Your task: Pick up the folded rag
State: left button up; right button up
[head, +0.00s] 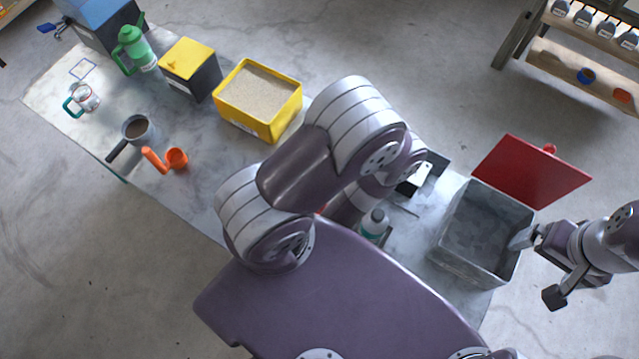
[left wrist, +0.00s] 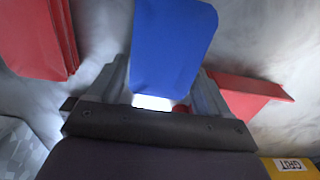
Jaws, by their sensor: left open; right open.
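My left gripper (left wrist: 165,95) is open in the left wrist view, with a finger on either side. A plain blue block-like thing (left wrist: 174,45) shows between and beyond the fingers; I cannot tell whether they touch it. A red thing with layered edges (left wrist: 38,38), like folded cloth, lies at upper left, outside the fingers. I cannot tell for sure which of these is the folded rag. In the head view, my left arm hides the left gripper and the surface around it. My right gripper (head: 537,268) is open and empty beside the grey bin.
The grey bin (head: 442,250) has a raised red lid (head: 530,170). A yellow grit box (head: 238,120), black box with yellow lid (head: 190,68), green jug (head: 138,50), pot (head: 137,130) and orange cup (head: 176,158) stand left. A bottle (head: 373,225) stands near my arm.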

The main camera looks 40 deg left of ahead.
pick_arm(q)
jog(key=shift+s+r, duration=0.1)
jog(key=shift+s, duration=0.15)
jog(key=c, duration=0.5)
jog(key=shift+s, duration=0.3)
jog(key=shift+c, duration=1)
jog(key=shift+w+r, duration=0.1)
jog(key=shift+w, duration=0.15)
notch_tip(320, 180, up, 4)
jog(key=p, duration=0.4)
jog(key=shift+r, duration=0.2)
jog(key=w+d+r+p, duration=0.3)
jog(key=d+r, duration=0.3)
jog(key=d, duration=0.5)
jog(key=shift+w+r+p, duration=0.2)
jog(key=shift+p, duration=0.7)
pick_arm(e)
notch_tip(320, 180, up, 9)
jog(key=shift+s, duration=0.45)
jog(key=shift+r, duration=0.1)
